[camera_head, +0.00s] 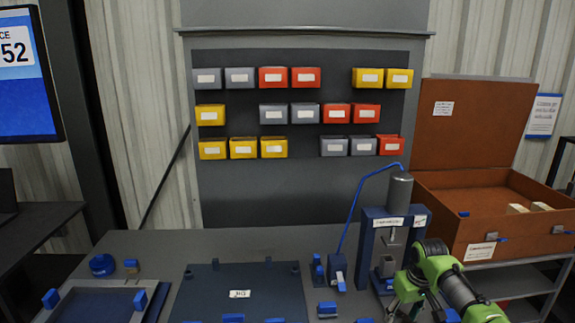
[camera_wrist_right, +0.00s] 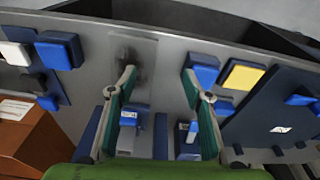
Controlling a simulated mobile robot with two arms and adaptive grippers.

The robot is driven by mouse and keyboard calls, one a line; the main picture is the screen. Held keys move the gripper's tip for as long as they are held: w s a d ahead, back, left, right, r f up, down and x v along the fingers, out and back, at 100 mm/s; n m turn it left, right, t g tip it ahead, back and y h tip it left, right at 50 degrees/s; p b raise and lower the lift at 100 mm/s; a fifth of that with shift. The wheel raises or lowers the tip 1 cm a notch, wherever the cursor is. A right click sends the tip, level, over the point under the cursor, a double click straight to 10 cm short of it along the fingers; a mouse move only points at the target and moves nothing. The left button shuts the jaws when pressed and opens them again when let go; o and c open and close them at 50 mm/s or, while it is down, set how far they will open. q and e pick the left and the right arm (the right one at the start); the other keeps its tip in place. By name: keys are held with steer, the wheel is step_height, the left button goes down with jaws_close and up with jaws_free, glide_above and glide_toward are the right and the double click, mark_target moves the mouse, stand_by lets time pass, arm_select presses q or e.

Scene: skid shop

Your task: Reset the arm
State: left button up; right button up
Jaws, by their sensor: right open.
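My right arm (camera_head: 447,277), green and black, comes in at the lower right of the head view. It is bent over the front right of the bench, next to the blue press stand (camera_head: 372,225) with its grey cylinder (camera_head: 400,190). In the right wrist view my right gripper (camera_wrist_right: 159,82) has its two fingers well apart, with nothing held between them. Beyond and below the fingers, the grey bench top (camera_wrist_right: 150,50) and small blue parts show. In the head view the fingertips are hard to make out near the bottom edge. My left gripper is in neither view.
A dark mat (camera_head: 240,300) and a blue-edged tray (camera_head: 95,305) lie on the bench. Grey, red and yellow bins (camera_head: 273,77) hang on the back panel. An open brown case (camera_head: 480,215) stands at right. The rear left bench is mostly clear.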

steer(key=s+a+f+n+y, duration=0.1)
steer(key=s+a+f, duration=0.55)
steer(key=s, duration=0.25)
steer(key=s+a+f+n, duration=0.2)
steer(key=s+a+f, duration=0.4)
steer(key=s+a, duration=0.25)
steer(key=s+d+r+m+t, duration=0.1)
steer(key=s+r, duration=0.2)
steer(key=s, duration=0.5)
steer(key=s+d+r+m+h, duration=0.1)
steer(key=s+r, duration=0.2)
steer(key=s, duration=0.6)
steer(key=s+d+r+m+t, duration=0.1)
steer(key=s+d+r, duration=0.15)
steer(key=s, duration=0.55)
step_height(320, 180, down, 28)
steer(key=s+a+g+b, duration=0.1)
steer(key=s+g, duration=0.1)
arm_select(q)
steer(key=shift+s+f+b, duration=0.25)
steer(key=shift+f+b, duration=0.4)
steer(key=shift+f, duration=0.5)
arm_select(e)
steer(key=s+d+f+g, duration=0.1)
steer(key=s+d+f, duration=0.2)
steer(key=s+f, duration=1.3)
steer(key=shift+s+f, duration=0.3)
steer(key=shift+s, duration=0.05)
